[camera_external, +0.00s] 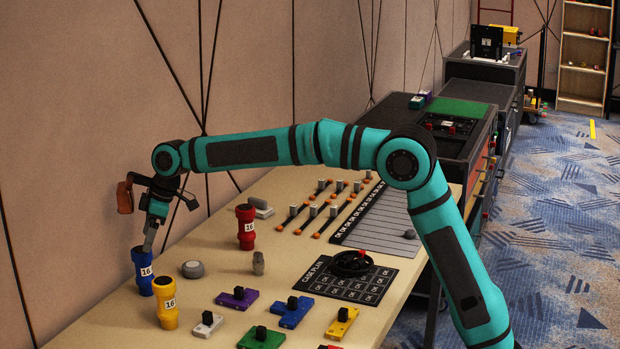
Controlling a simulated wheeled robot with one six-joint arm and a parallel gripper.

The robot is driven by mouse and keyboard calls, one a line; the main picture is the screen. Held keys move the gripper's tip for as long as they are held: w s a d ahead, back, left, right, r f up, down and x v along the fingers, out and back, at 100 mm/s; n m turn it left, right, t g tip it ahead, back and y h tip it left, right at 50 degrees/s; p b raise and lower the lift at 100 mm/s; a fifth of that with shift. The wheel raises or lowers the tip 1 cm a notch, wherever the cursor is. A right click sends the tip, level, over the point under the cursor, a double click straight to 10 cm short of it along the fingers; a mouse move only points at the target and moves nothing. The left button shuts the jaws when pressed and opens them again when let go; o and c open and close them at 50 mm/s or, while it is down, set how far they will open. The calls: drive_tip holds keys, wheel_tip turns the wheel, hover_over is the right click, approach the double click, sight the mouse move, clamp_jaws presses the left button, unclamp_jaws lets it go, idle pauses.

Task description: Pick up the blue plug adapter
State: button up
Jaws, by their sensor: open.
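The blue plug adapter (143,278) stands upright on the left side of the table, with a white label reading 16. My gripper (149,245) points down right at its top and is open. The fingers overlap the adapter's upper rim in this view, so I cannot tell whether they touch it or straddle it. The gap between the fingers is hard to see from this side.
A yellow adapter (166,307) stands close in front of the blue one, and a red adapter (245,232) stands farther right. A grey round piece (192,270) sits nearby. Several colored blocks with black knobs, including a purple one (237,303), lie right. The wall runs close behind.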

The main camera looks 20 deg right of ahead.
sight(143, 260)
drive_tip(key=x, duration=0.3)
drive_tip(key=shift+f, duration=0.15)
drive_tip(key=shift+w+d+x, duration=0.1)
drive_tip(key=shift+d+x, duration=0.05)
drive_tip(key=shift+x, duration=1.15)
drive_tip(key=shift+w+d+x, duration=0.15)
drive_tip(key=shift+x, duration=1.2)
drive_tip(key=c, duration=1.1)
drive_tip(key=shift+c, duration=0.2)
